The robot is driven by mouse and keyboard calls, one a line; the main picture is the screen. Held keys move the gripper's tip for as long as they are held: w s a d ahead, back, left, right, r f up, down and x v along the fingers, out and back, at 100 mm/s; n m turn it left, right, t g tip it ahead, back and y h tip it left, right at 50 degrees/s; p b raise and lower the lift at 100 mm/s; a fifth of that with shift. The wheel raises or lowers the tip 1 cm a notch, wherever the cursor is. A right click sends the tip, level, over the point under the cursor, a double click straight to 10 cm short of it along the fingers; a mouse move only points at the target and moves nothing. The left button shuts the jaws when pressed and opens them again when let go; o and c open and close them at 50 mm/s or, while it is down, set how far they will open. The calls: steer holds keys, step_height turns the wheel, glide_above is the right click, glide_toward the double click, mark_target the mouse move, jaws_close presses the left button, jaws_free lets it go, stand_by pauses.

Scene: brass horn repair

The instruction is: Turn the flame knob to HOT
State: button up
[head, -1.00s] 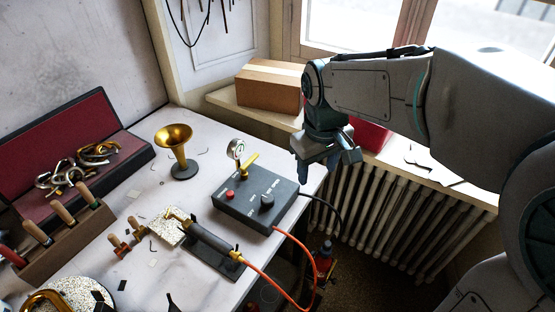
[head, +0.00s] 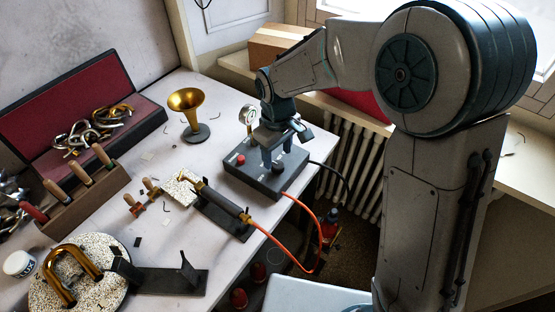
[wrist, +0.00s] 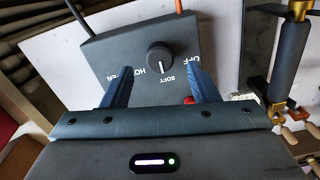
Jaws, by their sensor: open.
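The dark control box (head: 240,180) sits on the bench near its right edge. Its round black flame knob (wrist: 160,58) shows in the wrist view, ringed by white lettering. The knob's white line points toward SOFT. My gripper (wrist: 159,72) is open, its blue fingers on either side of the knob in the picture; I cannot tell whether they touch it. In the head view my gripper (head: 277,153) is over the box, close to the knob (head: 279,168).
A red button (head: 240,160) and a gauge (head: 249,115) are at the box's left. The torch (head: 222,203) lies in front with an orange hose. A brass bell (head: 187,100) stands at back left. A cardboard box (head: 278,45) is on the sill.

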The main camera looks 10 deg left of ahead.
mark_target(277, 164)
steer(key=shift+f, duration=1.95)
steer(key=c, duration=1)
steer(key=shift+m, duration=0.3)
steer(key=shift+o, duration=0.2)
steer(key=m+b, duration=0.1)
steer(key=m, duration=0.1)
steer(key=shift+f+m+b, duration=0.1)
steer(key=shift+m+b, duration=0.2)
steer(key=shift+b, duration=0.1)
steer(key=m+b, duration=0.1)
steer(key=m, duration=0.1)
steer(key=shift+m, duration=0.3)
steer(key=m+b, duration=0.2)
steer(key=m, duration=0.4)
